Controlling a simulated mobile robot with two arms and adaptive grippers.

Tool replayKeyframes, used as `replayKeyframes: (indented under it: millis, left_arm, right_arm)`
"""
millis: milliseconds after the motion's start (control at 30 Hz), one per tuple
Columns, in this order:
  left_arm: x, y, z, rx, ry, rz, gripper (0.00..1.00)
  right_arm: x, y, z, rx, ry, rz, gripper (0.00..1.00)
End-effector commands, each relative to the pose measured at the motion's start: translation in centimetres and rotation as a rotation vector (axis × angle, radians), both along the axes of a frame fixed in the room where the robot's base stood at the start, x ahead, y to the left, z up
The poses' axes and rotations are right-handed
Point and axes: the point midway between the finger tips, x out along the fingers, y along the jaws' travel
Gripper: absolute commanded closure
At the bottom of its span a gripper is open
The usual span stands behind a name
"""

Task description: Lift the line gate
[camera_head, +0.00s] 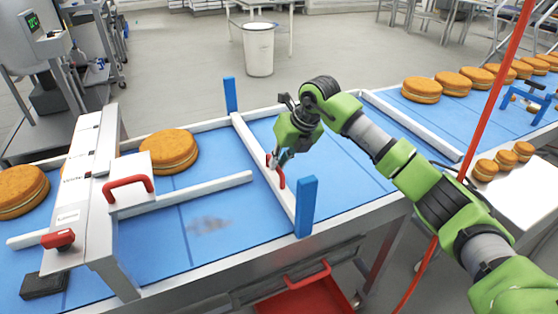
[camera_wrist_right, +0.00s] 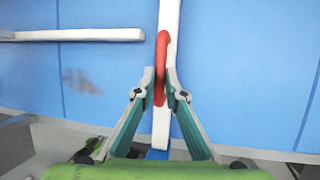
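The line gate (camera_head: 250,140) is a white bar lying low across the blue belt between two blue posts. A red handle (camera_head: 281,178) stands on it; in the right wrist view the handle (camera_wrist_right: 161,50) runs along the white bar (camera_wrist_right: 171,18). My right gripper (camera_head: 275,160) is at the handle, with one finger on each side. In the right wrist view its fingertips (camera_wrist_right: 161,80) close in on the handle and appear to touch it. My left gripper is not in view.
Blue posts stand at the far (camera_head: 230,95) and near (camera_head: 306,207) gate ends. A filled round (camera_head: 170,151) sits upstream beside a white guide rail (camera_head: 190,208). A white station with a red handle (camera_head: 128,184) spans the belt at left. A red pole (camera_head: 487,110) rises at right.

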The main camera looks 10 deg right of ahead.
Motion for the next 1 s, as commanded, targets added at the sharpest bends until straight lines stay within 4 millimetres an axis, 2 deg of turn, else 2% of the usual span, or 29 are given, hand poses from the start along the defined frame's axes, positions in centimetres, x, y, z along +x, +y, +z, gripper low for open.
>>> replayKeyframes:
  millis: [167, 267, 400, 567, 700, 1000]
  left_arm:
    - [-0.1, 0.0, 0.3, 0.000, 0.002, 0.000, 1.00]
    - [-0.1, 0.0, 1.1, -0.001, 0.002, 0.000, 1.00]
    - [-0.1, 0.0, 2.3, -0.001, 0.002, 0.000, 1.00]
    - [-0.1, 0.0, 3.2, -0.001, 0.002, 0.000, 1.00]
    - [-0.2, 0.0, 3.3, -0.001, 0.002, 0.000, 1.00]
    - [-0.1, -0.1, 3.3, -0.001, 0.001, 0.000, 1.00]
  right_arm:
    - [0.1, 0.0, 0.9, 0.000, -0.002, 0.000, 1.00]
    - [0.2, -0.1, 3.2, 0.001, -0.007, -0.001, 1.00]
    - [0.3, 0.0, 7.4, 0.004, -0.014, -0.001, 1.00]
    - [0.3, 0.0, 10.6, 0.003, -0.011, -0.003, 1.00]
    - [0.2, 0.0, 11.3, 0.002, -0.005, -0.002, 1.00]
    - [0.1, 0.0, 11.1, 0.002, -0.002, -0.001, 1.00]
